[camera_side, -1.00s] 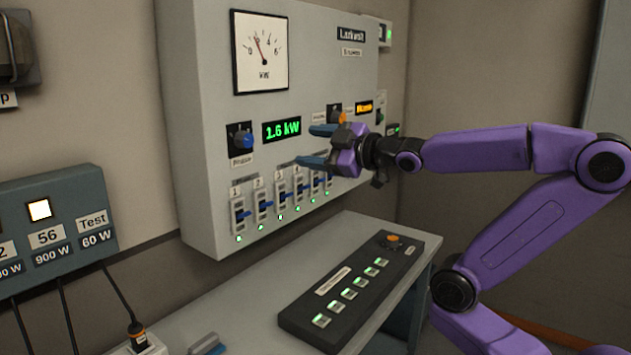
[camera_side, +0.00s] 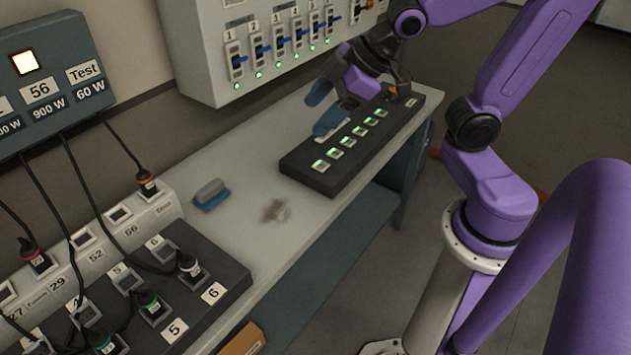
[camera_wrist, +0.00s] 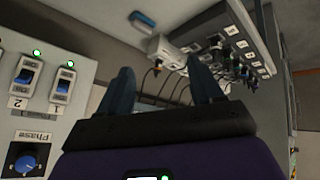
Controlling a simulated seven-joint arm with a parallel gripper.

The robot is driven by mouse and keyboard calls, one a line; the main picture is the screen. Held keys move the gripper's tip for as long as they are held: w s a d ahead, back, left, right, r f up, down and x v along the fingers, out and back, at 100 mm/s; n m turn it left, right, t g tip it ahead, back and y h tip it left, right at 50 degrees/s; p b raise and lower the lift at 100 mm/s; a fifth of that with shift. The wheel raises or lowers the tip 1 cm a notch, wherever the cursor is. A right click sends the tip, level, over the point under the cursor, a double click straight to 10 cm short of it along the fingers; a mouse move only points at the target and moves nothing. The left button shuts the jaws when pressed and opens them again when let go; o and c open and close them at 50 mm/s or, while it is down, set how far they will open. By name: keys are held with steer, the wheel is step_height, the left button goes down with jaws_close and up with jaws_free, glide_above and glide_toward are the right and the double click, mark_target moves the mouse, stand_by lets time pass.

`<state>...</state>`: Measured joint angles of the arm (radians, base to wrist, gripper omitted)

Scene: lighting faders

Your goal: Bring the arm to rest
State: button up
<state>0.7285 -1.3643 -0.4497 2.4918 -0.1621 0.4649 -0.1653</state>
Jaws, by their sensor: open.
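My gripper (camera_side: 328,107) is open and empty in the side view. Its blue fingers point down and left, over the near-left side of the black button console (camera_side: 292,166) and below the row of faders on the wall panel. I cannot tell whether a finger touches the console. In the wrist view my gripper (camera_wrist: 163,90) shows both fingers spread, with nothing held between them. My purple arm reaches in from the upper right. The faders (camera_side: 277,45) have blue levers and green lamps; two of them also show in the wrist view (camera_wrist: 62,86).
A grey bench (camera_side: 240,165) carries a blue-grey eraser-like block (camera_side: 211,194) and a dark smudge (camera_side: 275,211). At lower left are a numbered socket board (camera_side: 228,270) with plugged cables and a white strip (camera_side: 165,206). A lamp box (camera_side: 85,55) hangs at left.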

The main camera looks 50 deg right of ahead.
steer(key=s+f+n+g+h, duration=0.1)
steer(key=s+f+g, duration=0.2)
steer(key=s, duration=0.5)
steer(key=s+f+n+g+h, duration=0.1)
steer(key=s+f+g+h, duration=0.1)
steer(key=s, duration=0.6)
steer(key=shift+d+f+g, duration=0.25)
steer(key=shift+f+g, duration=0.35)
steer(key=shift+f, duration=0.2)
stand_by(0.4)
